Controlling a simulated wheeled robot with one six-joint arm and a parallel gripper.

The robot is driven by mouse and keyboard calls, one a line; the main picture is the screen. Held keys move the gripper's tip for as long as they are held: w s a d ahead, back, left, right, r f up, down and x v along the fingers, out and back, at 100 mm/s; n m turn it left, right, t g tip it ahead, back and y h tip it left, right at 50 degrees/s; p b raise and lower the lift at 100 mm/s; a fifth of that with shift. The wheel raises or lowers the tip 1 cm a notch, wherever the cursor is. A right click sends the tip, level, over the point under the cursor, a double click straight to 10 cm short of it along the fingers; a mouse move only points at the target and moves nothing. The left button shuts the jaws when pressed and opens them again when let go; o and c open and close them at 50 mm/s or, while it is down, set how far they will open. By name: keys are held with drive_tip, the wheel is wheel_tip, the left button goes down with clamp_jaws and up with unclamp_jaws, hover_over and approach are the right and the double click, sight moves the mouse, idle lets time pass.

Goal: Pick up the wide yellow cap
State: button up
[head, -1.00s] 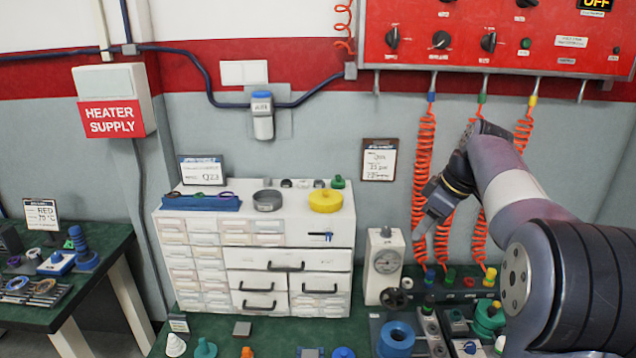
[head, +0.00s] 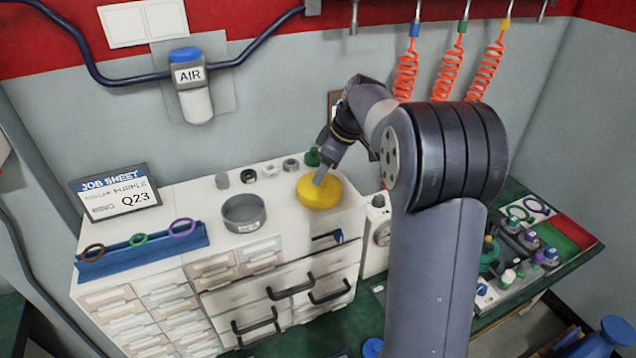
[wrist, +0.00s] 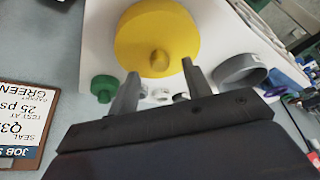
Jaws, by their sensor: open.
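The wide yellow cap (head: 319,192) sits on top of the white drawer cabinet, near its right end. It is a broad round disc; the wrist view shows the cap (wrist: 150,30) with a small knob on the side facing me. My gripper (head: 321,172) is at the cap in the head view, its finger overlapping the cap's upper edge. In the wrist view my gripper (wrist: 160,85) has its two fingers apart, with the knob beyond and between them. I see nothing held between the fingers. Whether a finger touches the cap cannot be told.
A grey ring (head: 244,214) stands left of the cap. A green knobbed part (head: 312,157) and several small rings are behind it. A blue rack (head: 140,250) and a job sheet (head: 116,193) are further left. The white cabinet top (head: 275,215) is clear between ring and cap.

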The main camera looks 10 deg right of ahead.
drive_tip(key=shift+x, duration=1.05)
clamp_jaws()
